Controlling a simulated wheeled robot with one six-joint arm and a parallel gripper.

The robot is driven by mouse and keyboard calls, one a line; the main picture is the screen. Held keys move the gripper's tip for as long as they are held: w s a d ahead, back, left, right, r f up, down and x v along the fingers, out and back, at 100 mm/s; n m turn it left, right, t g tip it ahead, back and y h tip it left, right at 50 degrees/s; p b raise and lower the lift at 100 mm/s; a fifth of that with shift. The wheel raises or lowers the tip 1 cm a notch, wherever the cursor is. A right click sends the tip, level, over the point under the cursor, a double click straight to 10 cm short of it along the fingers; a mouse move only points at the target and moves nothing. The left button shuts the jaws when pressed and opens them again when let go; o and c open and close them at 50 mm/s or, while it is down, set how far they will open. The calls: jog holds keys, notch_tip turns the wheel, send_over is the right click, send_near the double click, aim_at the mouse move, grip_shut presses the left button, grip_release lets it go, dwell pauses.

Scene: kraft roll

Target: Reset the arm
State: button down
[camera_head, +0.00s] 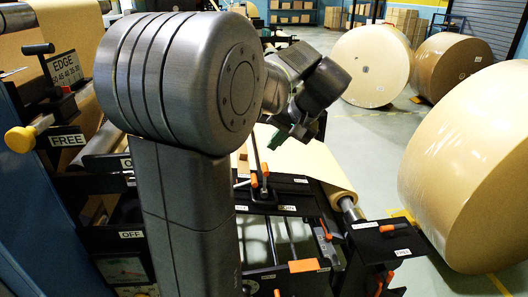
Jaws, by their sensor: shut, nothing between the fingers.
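My arm fills the left and middle of the head view, with a large dark grey joint in front. Its wrist parts bend away behind that joint. My gripper (278,137) shows only as a small green and dark end below the wrist, over the machine. It is shut and I see nothing held in it. Its fingers are small and partly hidden by my own arm.
A machine with a kraft web (305,160), orange-handled levers (395,228) and a black side plate (385,240) lies below and behind my arm. A yellow knob (20,139) sticks out at left. Large rolls (475,165) (370,65) stand at right; grey floor (375,150) is open between.

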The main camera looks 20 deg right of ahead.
jog(key=shift+s+d+r, duration=0.25)
jog(key=shift+r, duration=0.1)
send_over(256, 180)
notch_tip(256, 180, down, 10)
jog(key=shift+a+r, duration=0.15)
jog(key=shift+r, duration=0.05)
jog(key=shift+f+b, duration=0.7)
jog(key=shift+r, duration=0.1)
